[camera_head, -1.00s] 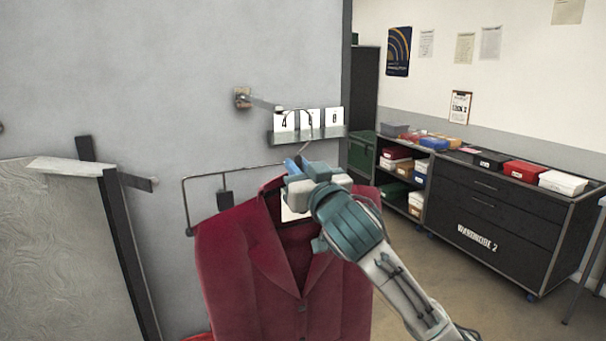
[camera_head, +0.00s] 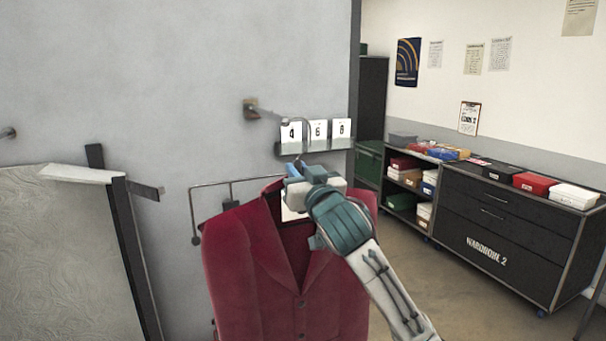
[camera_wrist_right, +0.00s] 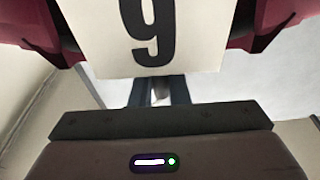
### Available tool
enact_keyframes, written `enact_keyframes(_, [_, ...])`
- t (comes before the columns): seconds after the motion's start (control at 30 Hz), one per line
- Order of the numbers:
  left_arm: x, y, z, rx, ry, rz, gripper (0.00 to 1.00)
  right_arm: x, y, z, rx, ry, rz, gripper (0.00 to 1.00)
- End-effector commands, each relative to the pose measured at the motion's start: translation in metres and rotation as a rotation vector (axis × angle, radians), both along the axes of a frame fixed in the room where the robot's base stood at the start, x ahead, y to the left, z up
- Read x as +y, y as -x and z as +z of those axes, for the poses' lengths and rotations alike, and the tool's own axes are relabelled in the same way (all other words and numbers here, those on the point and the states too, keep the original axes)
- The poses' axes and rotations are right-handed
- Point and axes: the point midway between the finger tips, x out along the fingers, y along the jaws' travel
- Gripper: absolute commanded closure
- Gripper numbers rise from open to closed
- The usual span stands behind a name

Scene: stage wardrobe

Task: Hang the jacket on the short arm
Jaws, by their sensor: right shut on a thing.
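A dark red jacket (camera_head: 255,275) hangs upright on a hanger. My right gripper (camera_head: 297,172) is shut on the hanger at its neck, just above the collar. In the right wrist view a white card (camera_wrist_right: 185,40) with a large digit hangs between the red shoulders, in front of the fingers (camera_wrist_right: 158,92). My left gripper is out of view.
A small shelf (camera_head: 315,148) with number cards stands behind the hook. A thin metal frame (camera_head: 230,184) runs left of the jacket. A dark post (camera_head: 140,250) and grey panel (camera_head: 65,260) stand at left. A black cabinet (camera_head: 500,225) stands at right, with clear floor before it.

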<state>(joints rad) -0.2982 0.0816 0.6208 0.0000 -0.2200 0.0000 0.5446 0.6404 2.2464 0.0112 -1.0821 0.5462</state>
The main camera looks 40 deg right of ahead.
Motion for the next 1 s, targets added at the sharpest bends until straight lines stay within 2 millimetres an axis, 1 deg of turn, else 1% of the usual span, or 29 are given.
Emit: enact_keyframes(1.0, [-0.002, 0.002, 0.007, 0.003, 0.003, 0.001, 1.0, -0.017, -0.072, 0.002, -0.004, 0.001, 0.0, 1.0])
